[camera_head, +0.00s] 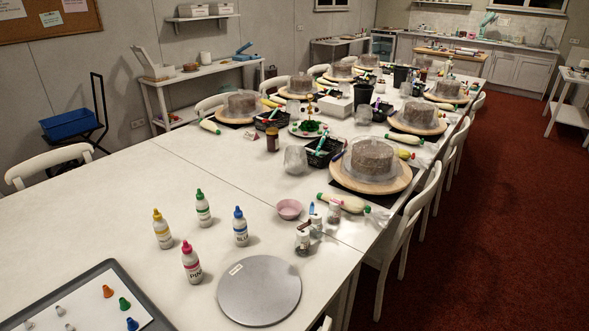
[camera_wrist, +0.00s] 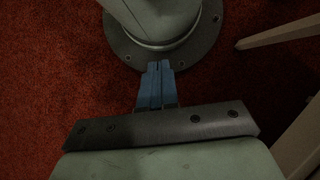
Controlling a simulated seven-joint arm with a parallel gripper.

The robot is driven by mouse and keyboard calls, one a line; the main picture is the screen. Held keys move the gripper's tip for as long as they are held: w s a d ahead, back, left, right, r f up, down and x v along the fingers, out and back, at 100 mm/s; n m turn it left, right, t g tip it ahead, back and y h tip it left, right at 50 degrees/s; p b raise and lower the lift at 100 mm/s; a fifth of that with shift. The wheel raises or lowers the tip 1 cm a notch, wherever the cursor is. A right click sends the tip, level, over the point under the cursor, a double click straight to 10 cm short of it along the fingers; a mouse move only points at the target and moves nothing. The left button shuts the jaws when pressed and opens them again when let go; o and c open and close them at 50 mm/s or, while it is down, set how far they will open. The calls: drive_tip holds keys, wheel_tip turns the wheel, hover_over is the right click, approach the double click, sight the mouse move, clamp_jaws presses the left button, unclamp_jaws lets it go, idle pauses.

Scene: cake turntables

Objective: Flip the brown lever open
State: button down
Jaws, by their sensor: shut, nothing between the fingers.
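I cannot make out a brown lever in either view. In the head view, several cakes stand on round wooden turntables along the long white table, the nearest cake (camera_head: 372,158) on its wooden board (camera_head: 397,183). A bare grey round plate (camera_head: 259,291) lies at the near end. My gripper (camera_wrist: 158,68) shows in the wrist view with its blue fingers together and nothing between them. It points at my round grey base, over red carpet and away from any task object. It is not in the head view.
Bottles with yellow (camera_head: 162,229), green (camera_head: 203,208), blue (camera_head: 240,226) and pink (camera_head: 191,262) caps stand near the grey plate. A dark-rimmed tray (camera_head: 117,270) holds small coloured pieces. A pink bowl (camera_head: 289,209) stands behind. White chairs line the table; its near left is clear.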

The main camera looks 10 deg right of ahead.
drive_tip(key=w+d+r+m+t+y, duration=0.1)
drive_tip(key=w+d+r+m+t, duration=0.25)
drive_tip(key=w, duration=0.65)
drive_tip(key=w+d+r+m+t, duration=0.15)
drive_tip(key=w+d+r, duration=0.4)
drive_tip(key=w, duration=0.55)
drive_tip(key=w+d+r+m+t+y, duration=0.1)
drive_tip(key=w+d+r+t, duration=0.2)
drive_tip(key=w+r, duration=0.5)
drive_tip(key=w+d+r+t, duration=0.1)
drive_tip(key=w+d+r, duration=0.1)
drive_tip(key=w+r, duration=0.2)
drive_tip(key=w+d+r+t, duration=0.1)
drive_tip(key=w+d+r, duration=0.1)
drive_tip(key=w+r, duration=0.3)
drive_tip(key=w+d+r+m+t, duration=0.1)
drive_tip(key=w+r, duration=0.3)
drive_tip(key=r, duration=0.6)
drive_tip(key=shift+w+d+t, duration=0.4)
drive_tip(key=shift+d, duration=0.3)
drive_tip(key=w+a+r+n+t+y, duration=0.1)
drive_tip(key=a+r+n, duration=0.2)
drive_tip(key=a+r, duration=0.35)
drive_tip(key=a+r+n+y, duration=0.1)
drive_tip(key=a+r+n, duration=0.25)
drive_tip(key=r, duration=0.65)
drive_tip(key=w+a+f, duration=0.5)
drive_tip(key=a+f, duration=0.3)
drive_tip(key=shift+w+m, duration=0.35)
drive_tip(key=shift+m, duration=0.1)
